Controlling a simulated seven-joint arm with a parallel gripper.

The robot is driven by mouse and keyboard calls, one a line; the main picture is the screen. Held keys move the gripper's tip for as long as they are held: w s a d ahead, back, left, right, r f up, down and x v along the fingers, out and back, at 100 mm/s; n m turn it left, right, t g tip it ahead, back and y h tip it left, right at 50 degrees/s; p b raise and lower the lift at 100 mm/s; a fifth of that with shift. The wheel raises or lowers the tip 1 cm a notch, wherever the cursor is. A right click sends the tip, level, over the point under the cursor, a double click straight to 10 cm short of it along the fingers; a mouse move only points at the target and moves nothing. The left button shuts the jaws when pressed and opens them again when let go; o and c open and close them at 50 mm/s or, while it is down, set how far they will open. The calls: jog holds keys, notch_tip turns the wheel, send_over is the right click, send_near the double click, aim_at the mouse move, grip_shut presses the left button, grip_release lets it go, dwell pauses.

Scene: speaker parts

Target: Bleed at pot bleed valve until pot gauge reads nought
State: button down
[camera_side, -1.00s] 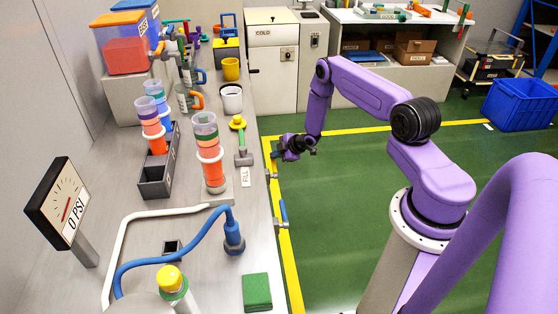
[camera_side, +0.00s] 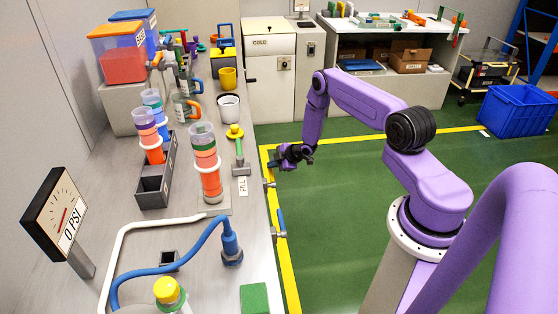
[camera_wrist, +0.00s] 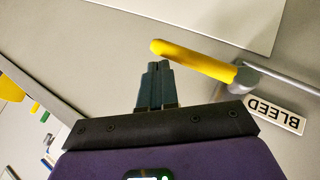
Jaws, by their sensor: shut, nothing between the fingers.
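The pot gauge (camera_side: 56,213) stands on a post at the left of the bench in the side view. Its plate reads 0 PSI and its dial has a red needle. In the wrist view, the bleed valve's yellow lever (camera_wrist: 195,60) points up and left from a grey valve body (camera_wrist: 243,79). A white BLEED label (camera_wrist: 273,115) is beside it. My gripper (camera_wrist: 158,68) is shut and empty, its fingertips just left of and below the lever, apparently apart from it. In the side view, my gripper (camera_side: 293,155) is beside the bench's right edge. I cannot make out the bleed lever there.
On the bench are a FILL label (camera_side: 243,186), a banded clear column (camera_side: 206,165), a blue hose (camera_side: 180,262), a yellow-capped bottle (camera_side: 169,292) and a green block (camera_side: 254,298). A blue handle (camera_side: 281,222) sits at the bench edge. The green floor beside the bench is clear.

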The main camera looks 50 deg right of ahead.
jog(key=r, duration=0.4)
jog(key=shift+w+a+r, duration=0.1)
jog(key=shift+w+r, duration=0.1)
jog(key=shift+r, duration=0.05)
jog(key=s+d+r, duration=0.3)
jog(key=r, duration=0.4)
jog(key=shift+s+d+r, duration=0.3)
jog(key=shift+s+d, duration=0.05)
jog(key=shift+s, duration=0.05)
notch_tip(320, 180, up, 4)
jog(key=g, duration=0.1)
send_over(272, 175)
jog(key=s+a+r+g, duration=0.25)
jog(key=a+r, duration=0.55)
jog(key=a, duration=0.5)
jog(key=s+a+r+g, duration=0.2)
jog(key=s+a+r, duration=0.5)
jog(key=s+a, duration=0.35)
jog(key=s+a+r+g, duration=0.1)
jog(key=s+r+g, duration=0.1)
jog(key=s, duration=1.1)
jog(key=s+a+r+n+g, duration=0.1)
jog(key=s+r, duration=0.3)
jog(key=s, duration=0.9)
jog(key=shift+g, duration=0.35)
